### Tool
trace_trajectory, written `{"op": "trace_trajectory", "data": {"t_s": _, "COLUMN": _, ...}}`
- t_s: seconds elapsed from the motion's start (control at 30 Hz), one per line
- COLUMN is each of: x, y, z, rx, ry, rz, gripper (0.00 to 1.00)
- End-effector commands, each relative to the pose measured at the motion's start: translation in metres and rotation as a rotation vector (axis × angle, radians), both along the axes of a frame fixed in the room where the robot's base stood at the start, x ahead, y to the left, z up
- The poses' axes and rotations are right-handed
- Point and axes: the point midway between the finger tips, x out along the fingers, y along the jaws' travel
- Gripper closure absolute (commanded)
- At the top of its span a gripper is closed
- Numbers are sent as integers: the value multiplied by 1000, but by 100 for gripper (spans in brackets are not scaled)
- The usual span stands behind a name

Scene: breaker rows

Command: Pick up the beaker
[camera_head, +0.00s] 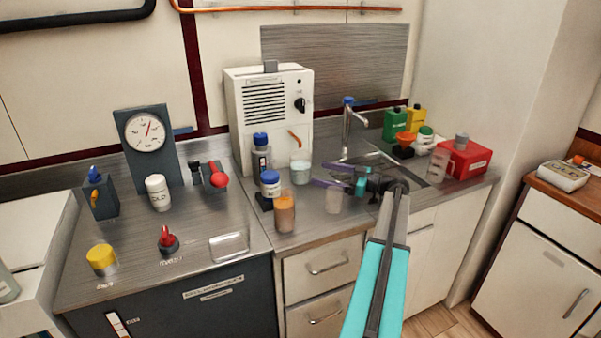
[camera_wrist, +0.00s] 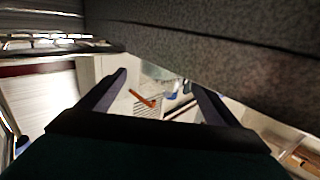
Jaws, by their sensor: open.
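Several clear vessels stand on the steel counter in the head view. One beaker (camera_head: 300,173) with pale bluish contents stands in front of the white machine, below its orange spout. Another clear beaker (camera_head: 333,203) stands nearer the front edge, beside a vessel with orange contents (camera_head: 285,213). My gripper (camera_head: 319,174) is open and empty, its purple fingers pointing left toward the pale-blue beaker, just right of it and apart from it. In the wrist view, a pale translucent shape (camera_wrist: 157,70), probably that beaker, shows between the fingers. Which beaker is meant cannot be told.
Blue-capped bottles (camera_head: 261,152) stand left of the pale-blue beaker, and the white machine (camera_head: 270,110) is behind it. A sink with a tap (camera_head: 347,130) lies behind my gripper. A clear jug (camera_head: 438,165) and a red box (camera_head: 466,158) stand at right.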

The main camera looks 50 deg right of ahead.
Motion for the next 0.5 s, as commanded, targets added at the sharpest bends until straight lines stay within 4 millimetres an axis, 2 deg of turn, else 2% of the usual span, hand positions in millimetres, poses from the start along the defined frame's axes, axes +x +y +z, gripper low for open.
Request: {"op": "trace_trajectory", "data": {"t_s": 0.5, "x": 21, "y": 9, "z": 0, "rx": 0, "ry": 0, "rz": 0, "gripper": 16}}
